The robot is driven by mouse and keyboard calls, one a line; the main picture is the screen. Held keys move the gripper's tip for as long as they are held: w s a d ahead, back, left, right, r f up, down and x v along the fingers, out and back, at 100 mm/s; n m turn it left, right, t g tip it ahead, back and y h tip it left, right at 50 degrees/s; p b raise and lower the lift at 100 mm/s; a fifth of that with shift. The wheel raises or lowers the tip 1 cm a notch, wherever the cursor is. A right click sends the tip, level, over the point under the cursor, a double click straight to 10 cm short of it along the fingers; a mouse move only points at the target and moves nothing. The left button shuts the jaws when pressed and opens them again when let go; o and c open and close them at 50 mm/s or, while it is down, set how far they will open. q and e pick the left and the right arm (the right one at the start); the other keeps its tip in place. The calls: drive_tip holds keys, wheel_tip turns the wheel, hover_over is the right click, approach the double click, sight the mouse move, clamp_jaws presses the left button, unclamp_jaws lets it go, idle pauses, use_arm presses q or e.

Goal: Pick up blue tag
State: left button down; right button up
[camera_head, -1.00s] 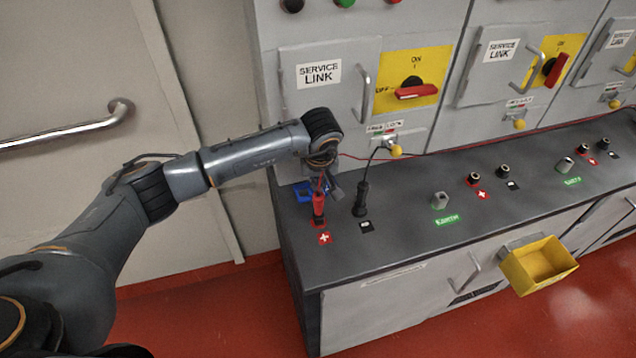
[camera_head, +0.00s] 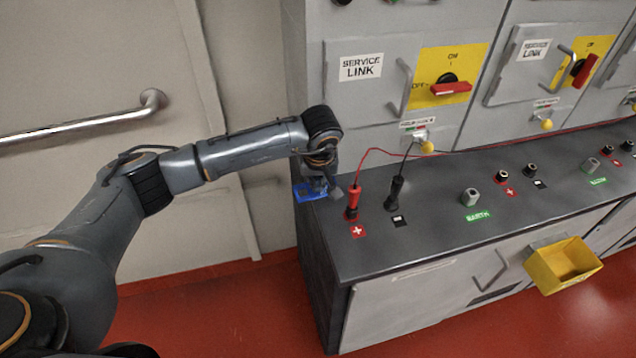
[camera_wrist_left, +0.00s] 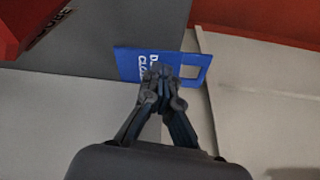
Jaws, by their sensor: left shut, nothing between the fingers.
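The blue tag (camera_head: 311,192) is at the left end of the grey bench top, left of the red plug (camera_head: 352,203). It is a flat piece with white lettering and a cut-out at one end in the left wrist view (camera_wrist_left: 130,62). My left gripper (camera_head: 320,186) is directly at the tag. In the wrist view its fingertips (camera_wrist_left: 162,72) are together and overlap the tag's middle. Nothing shows clearly between them, and I cannot tell whether they touch the tag. My right gripper is not in view.
A black plug (camera_head: 395,193) stands beside the red one, both with leads. An earth post (camera_head: 469,197) stands farther right. Cabinets with service link handles rise behind. A yellow bin (camera_head: 563,264) hangs on the bench front. A wall handrail (camera_head: 90,128) is at left.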

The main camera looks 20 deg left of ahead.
use_arm(q)
drive_tip(key=c, duration=2)
unclamp_jaws()
drive_tip(key=shift+f, duration=0.15)
drive_tip(key=shift+c, duration=0.2)
drive_tip(key=o, duration=0.6)
drive_tip(key=shift+d, duration=0.1)
drive_tip(key=shift+r, duration=0.5)
drive_tip(key=v, duration=1.1)
